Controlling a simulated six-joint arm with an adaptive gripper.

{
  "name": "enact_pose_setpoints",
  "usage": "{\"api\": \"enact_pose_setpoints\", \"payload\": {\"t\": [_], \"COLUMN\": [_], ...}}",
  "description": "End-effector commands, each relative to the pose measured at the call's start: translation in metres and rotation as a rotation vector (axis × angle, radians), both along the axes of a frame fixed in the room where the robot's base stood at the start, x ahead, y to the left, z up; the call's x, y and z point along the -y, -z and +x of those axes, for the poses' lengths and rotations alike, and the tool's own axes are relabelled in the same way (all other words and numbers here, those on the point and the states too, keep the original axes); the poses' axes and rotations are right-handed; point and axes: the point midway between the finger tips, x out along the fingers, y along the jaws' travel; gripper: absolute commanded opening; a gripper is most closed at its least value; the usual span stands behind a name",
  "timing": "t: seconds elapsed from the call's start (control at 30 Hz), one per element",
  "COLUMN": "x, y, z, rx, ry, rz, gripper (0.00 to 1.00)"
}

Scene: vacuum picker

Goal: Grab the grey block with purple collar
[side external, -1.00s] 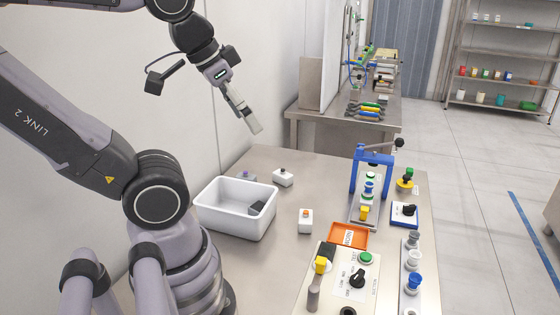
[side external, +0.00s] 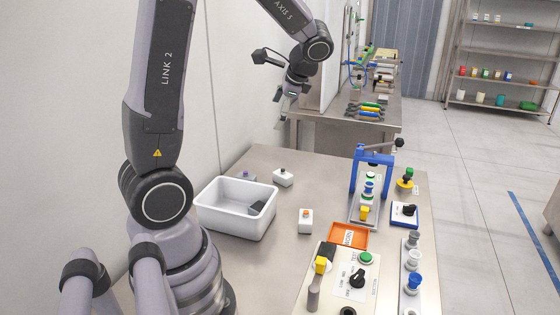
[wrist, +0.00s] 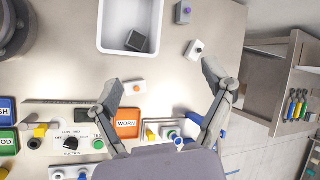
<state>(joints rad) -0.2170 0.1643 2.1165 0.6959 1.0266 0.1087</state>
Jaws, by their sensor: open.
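The grey block with the purple collar (side external: 246,176) stands on the metal table behind the white bin, whose rim partly hides it in the side view. In the wrist view the grey block (wrist: 183,13) is at the top edge, right of the bin, with its purple top showing. My gripper (side external: 283,119) is high above the far end of the table. In the wrist view its fingers (wrist: 163,76) are spread apart with nothing between them, and the grey block lies well beyond the fingertips.
The white bin (side external: 229,222) holds a dark block (side external: 257,208). A white block with a black top (side external: 283,178) stands near the grey block. A white block with an orange top (side external: 306,221), an orange tray (side external: 349,236) and a blue press frame (side external: 373,160) are further right.

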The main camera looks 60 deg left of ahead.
Motion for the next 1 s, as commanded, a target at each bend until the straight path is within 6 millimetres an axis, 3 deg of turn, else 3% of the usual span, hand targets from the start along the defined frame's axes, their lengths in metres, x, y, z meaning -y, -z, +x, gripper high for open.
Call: {"api": "enact_pose_setpoints", "payload": {"t": [0.1, 0.3, 0.5, 0.6, 0.7, 0.87, 1.0], "x": [-0.047, -0.119, -0.172, -0.185, -0.191, -0.203, -0.224], "y": [0.043, 0.129, 0.226, 0.261, 0.28, 0.293, 0.303], "z": [0.023, 0.046, 0.044, 0.039, 0.036, 0.029, 0.019], "rx": [-0.2, -0.508, -0.766, -0.843, -0.883, -0.902, -0.901], "ry": [0.065, 0.21, 0.379, 0.443, 0.48, 0.497, 0.496], "rz": [0.082, 0.183, 0.231, 0.241, 0.247, 0.248, 0.246], "gripper": [0.81, 0.81, 0.81, 0.81, 0.81, 0.81, 0.81]}}
